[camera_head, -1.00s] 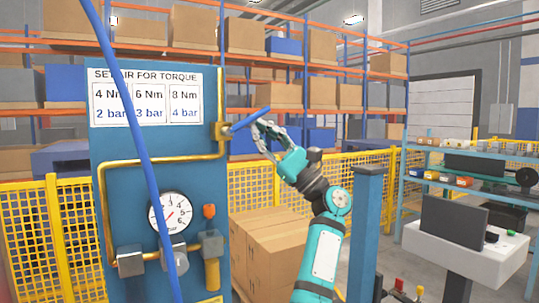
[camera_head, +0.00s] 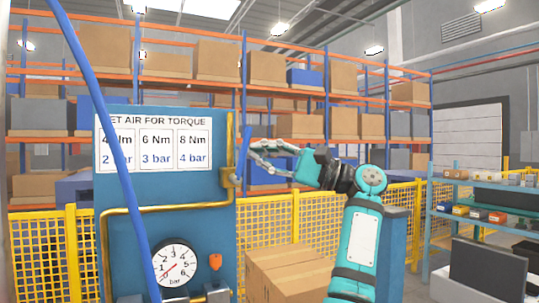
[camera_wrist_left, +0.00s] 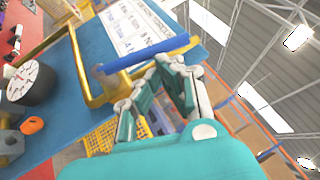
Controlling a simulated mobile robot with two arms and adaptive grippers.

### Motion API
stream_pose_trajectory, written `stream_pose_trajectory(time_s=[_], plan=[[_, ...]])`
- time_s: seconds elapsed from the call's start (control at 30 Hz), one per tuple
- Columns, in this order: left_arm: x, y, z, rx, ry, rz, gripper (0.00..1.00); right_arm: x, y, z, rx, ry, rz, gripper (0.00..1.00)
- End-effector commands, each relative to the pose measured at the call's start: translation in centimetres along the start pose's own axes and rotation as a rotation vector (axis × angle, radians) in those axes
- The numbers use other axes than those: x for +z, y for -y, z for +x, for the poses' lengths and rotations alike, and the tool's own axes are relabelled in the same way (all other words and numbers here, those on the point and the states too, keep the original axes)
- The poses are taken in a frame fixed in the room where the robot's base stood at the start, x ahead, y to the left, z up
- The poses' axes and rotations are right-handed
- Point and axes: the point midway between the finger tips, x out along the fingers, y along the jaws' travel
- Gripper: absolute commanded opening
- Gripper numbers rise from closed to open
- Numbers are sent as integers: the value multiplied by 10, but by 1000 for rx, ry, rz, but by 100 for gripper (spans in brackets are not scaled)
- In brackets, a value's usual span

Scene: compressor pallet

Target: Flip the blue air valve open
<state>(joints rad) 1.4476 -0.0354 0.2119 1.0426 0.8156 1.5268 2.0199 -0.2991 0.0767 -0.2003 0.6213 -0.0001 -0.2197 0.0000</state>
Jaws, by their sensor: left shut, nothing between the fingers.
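The blue air valve lever (camera_head: 245,153) stands nearly upright at the right edge of the blue panel (camera_head: 170,187), by the brass valve body (camera_head: 228,177) on the yellow pipe. In the left wrist view the lever (camera_wrist_left: 145,54) crosses in front of the fingers as a blue bar. My left gripper (camera_head: 256,152) is shut and empty just right of the lever. Its fingers (camera_wrist_left: 150,85) are close to the lever; I cannot tell whether they touch it. My right gripper is not in view.
A round pressure gauge (camera_head: 174,264) and an orange knob (camera_head: 215,261) sit low on the panel. A blue hose (camera_head: 108,140) hangs in front. Cardboard boxes (camera_head: 285,272) and a yellow mesh fence (camera_head: 310,218) stand behind my arm.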

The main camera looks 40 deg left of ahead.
Motion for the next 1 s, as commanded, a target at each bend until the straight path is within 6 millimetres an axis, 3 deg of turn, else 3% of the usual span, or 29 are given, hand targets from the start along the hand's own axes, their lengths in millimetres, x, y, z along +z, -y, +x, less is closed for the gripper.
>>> stream_pose_trajectory(time_s=[0.4,1.0], plan=[[8,5,12,-2,1,1,0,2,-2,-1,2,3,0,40],[8,5,14,-3,0,3,0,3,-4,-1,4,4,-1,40]])
